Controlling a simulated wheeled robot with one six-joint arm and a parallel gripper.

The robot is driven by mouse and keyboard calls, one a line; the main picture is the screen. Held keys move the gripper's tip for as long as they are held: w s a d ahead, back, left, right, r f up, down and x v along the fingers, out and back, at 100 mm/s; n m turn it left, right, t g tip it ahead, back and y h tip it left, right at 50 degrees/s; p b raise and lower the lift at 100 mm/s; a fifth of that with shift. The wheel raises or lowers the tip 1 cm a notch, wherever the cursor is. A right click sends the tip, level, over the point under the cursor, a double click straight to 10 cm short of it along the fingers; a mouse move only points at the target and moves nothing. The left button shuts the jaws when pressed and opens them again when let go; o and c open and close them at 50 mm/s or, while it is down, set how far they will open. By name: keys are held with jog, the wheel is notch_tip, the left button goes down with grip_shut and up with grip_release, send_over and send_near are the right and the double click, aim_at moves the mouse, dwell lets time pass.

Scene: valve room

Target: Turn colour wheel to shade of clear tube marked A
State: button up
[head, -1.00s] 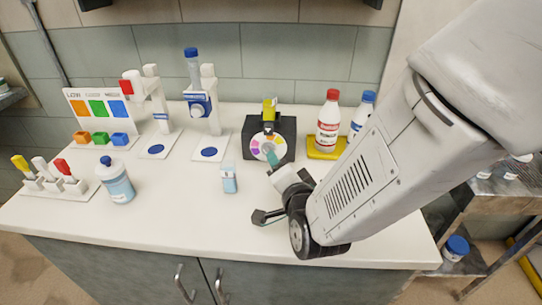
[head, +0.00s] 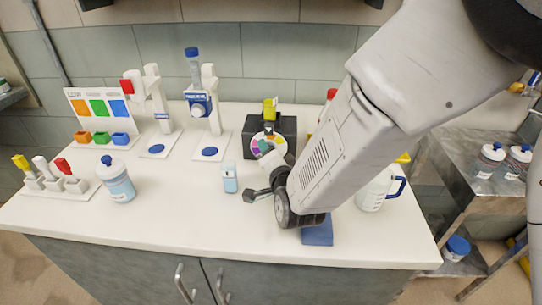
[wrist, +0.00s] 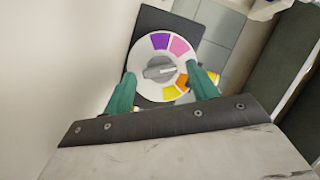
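The colour wheel (head: 257,147) is a white disc with coloured segments on the front of a black box (head: 287,126). A yellow-topped piece (head: 269,108) stands on the box. In the wrist view the wheel (wrist: 145,53) shows purple, pink, orange and yellow segments around a grey central knob (wrist: 160,70). My gripper (wrist: 159,71) has its teal fingers apart, one on each side of the knob; I cannot tell whether they touch the wheel. In the head view my gripper (head: 270,158) partly covers the wheel. I cannot read a mark A on any tube.
A small pale-blue vial (head: 230,178) stands left of my gripper. Two white stands (head: 208,110) are behind it. A blue-capped bottle (head: 116,182) is at left. A blue pad (head: 318,231) and a blue-handled jug (head: 374,190) lie close to my arm. The front-middle counter is clear.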

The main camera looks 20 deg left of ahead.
jog(key=c, duration=0.8)
jog(key=n+h, duration=0.1)
jog(key=n, duration=0.2)
jog(key=shift+s+a+r+n+h, duration=0.1)
jog(key=shift+a+r+n+h, duration=0.1)
jog(key=shift+n+h, duration=0.15)
jog(key=n+h, duration=0.2)
jog(key=n, duration=0.1)
jog(key=shift+a+h, duration=0.2)
jog(key=shift+h, duration=0.05)
jog(key=shift+n, duration=0.25)
jog(key=o, duration=1)
jog(key=shift+s+r, duration=0.1)
